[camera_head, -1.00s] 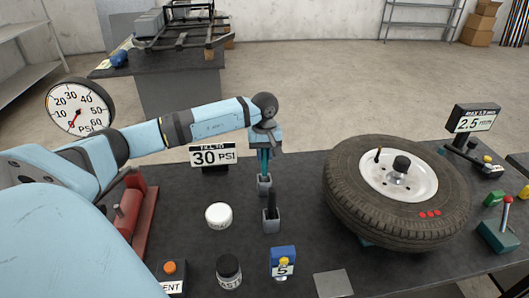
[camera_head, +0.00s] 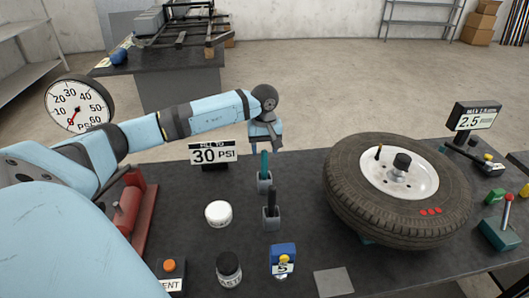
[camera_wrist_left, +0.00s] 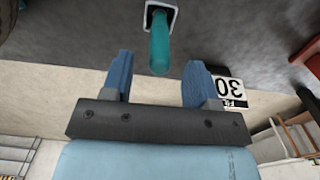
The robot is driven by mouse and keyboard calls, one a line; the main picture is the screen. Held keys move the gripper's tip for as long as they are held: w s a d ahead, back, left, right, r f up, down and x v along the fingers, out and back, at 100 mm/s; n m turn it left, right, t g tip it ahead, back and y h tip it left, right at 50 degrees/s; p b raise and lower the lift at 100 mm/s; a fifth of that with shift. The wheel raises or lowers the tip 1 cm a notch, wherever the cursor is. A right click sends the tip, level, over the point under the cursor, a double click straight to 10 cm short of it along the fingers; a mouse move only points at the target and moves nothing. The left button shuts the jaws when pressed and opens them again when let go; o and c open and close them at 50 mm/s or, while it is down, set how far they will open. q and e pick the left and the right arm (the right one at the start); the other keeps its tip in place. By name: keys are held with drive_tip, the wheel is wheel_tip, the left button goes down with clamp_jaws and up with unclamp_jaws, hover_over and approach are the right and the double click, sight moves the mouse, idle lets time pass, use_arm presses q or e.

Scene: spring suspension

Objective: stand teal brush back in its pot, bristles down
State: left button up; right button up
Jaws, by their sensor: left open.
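The teal brush (camera_head: 264,164) stands in a small grey pot (camera_head: 265,184) in the head view, its teal handle up and its lower end hidden inside the pot. In the left wrist view the brush (camera_wrist_left: 160,45) rises from the pot (camera_wrist_left: 161,8). My left gripper (camera_head: 267,143) is above and behind the brush, open and empty. In the left wrist view my left gripper (camera_wrist_left: 158,72) shows its two blue fingers apart, with the brush ahead of the gap. My right gripper is in neither view.
A second pot (camera_head: 271,222) with a dark brush (camera_head: 272,200) stands just in front. A white-lidded jar (camera_head: 218,213), a dark jar (camera_head: 229,269) and a blue box (camera_head: 283,260) are nearby. A large tyre (camera_head: 345,205) lies to the right. The 30 PSI sign (camera_head: 213,154) stands left.

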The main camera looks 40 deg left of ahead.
use_arm(q)
wheel_tip(320, 180, up, 12)
drive_tip(key=b, duration=0.1)
idle(1.0)
